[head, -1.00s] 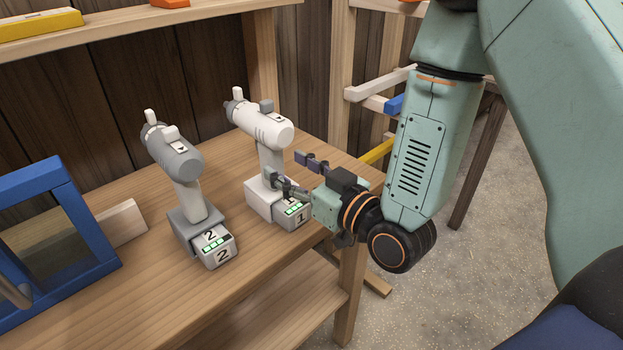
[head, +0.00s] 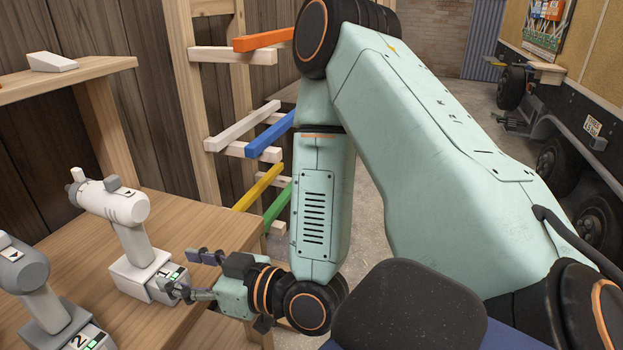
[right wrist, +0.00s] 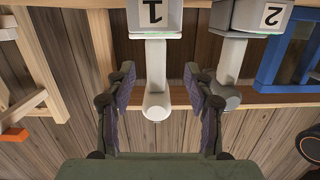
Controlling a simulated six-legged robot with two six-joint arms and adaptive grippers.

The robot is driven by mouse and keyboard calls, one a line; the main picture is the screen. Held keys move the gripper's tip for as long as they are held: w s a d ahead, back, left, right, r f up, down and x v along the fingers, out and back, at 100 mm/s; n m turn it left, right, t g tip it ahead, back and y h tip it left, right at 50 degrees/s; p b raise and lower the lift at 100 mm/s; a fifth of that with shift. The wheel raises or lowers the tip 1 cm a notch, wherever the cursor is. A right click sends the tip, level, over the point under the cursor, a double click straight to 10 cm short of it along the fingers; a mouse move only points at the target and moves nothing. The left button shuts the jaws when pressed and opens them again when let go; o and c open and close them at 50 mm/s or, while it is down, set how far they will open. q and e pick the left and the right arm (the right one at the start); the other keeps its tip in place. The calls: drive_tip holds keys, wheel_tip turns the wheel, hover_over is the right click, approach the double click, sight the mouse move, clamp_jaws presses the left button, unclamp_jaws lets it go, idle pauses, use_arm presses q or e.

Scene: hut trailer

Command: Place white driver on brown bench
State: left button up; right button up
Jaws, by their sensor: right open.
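The white driver (head: 118,207) stands upright on its battery base, marked 1, on the brown wooden bench (head: 195,222). My right gripper (head: 188,273) is open and empty, just right of the driver's base in the head view. In the right wrist view the white driver (right wrist: 149,62) appears upside down between the two open fingers of the right gripper (right wrist: 158,82). I cannot tell whether the fingers reach around its handle. My left gripper is not in view.
A grey driver (head: 25,270) marked 2 stands left of the white one. A wooden shelf (head: 85,68) is above the bench. A rack with coloured bars (head: 270,138) stands behind my right arm. A blue frame (right wrist: 275,55) shows in the wrist view.

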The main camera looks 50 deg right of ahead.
drive_tip(key=s+f+m+g+h, duration=0.15)
drive_tip(key=s+f+g, duration=0.4)
drive_tip(key=f, duration=0.75)
drive_tip(key=s+d+f+m+g+h, duration=0.1)
drive_tip(key=s+f+g, duration=0.4)
drive_tip(key=s, duration=0.5)
drive_tip(key=s+d+f+m+g+h, duration=0.1)
drive_tip(key=s+d+f+g+h, duration=0.1)
drive_tip(key=s+f, duration=0.6)
drive_tip(key=s+g+h, duration=0.1)
drive_tip(key=s+g, duration=0.1)
drive_tip(key=shift+s+d+m+g, duration=0.25)
drive_tip(key=shift+s+m+g, duration=0.1)
drive_tip(key=shift+f, duration=0.15)
drive_tip(key=shift+f+b, duration=0.6)
drive_tip(key=shift+b, duration=0.05)
